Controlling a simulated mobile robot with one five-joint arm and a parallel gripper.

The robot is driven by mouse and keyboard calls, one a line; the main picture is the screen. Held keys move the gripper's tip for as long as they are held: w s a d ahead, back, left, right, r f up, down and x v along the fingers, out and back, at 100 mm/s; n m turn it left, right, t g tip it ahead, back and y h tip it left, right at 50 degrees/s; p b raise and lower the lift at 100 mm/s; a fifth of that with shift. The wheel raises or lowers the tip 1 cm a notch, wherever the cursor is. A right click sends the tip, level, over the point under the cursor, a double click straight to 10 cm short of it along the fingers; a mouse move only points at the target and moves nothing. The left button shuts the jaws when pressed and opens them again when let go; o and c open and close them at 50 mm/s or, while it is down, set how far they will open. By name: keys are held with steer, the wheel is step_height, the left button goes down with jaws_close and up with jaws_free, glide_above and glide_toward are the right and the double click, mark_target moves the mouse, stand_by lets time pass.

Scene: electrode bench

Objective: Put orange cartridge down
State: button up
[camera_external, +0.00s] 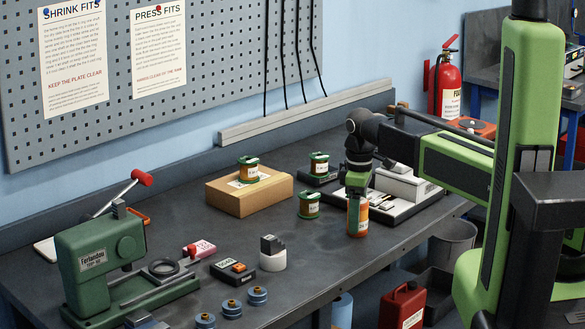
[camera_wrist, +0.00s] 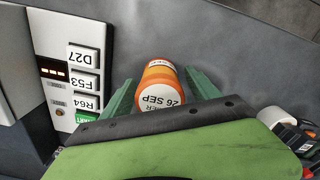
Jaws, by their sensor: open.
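The orange cartridge (camera_external: 357,222) appears to stand upright on the dark bench top near its front right edge. My gripper (camera_external: 357,200) is above and around it, pointing down. In the wrist view the cartridge (camera_wrist: 160,72) with its "26 SEP" label lies between the two green fingers of my gripper (camera_wrist: 157,82). The fingers are open, with a visible gap on each side of the cartridge. Its lower part is hidden in the wrist view.
A white-and-black device (camera_external: 402,190) with label buttons (camera_wrist: 84,83) stands close behind the cartridge. A green-capped spool (camera_external: 309,205) is to its left. The bench between cartridge and grey-white holder (camera_external: 273,261) is clear.

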step_height(320, 180, up, 11)
steer(key=p, duration=1)
steer(key=shift+f, duration=0.15)
steer(key=d+m, duration=1.4)
steer(key=d, duration=2)
steer(key=shift+d, duration=0.25)
step_height(320, 180, down, 6)
steer(key=b, duration=0.6)
steer(key=shift+w+r, duration=0.1)
steer(key=shift+r, duration=0.1)
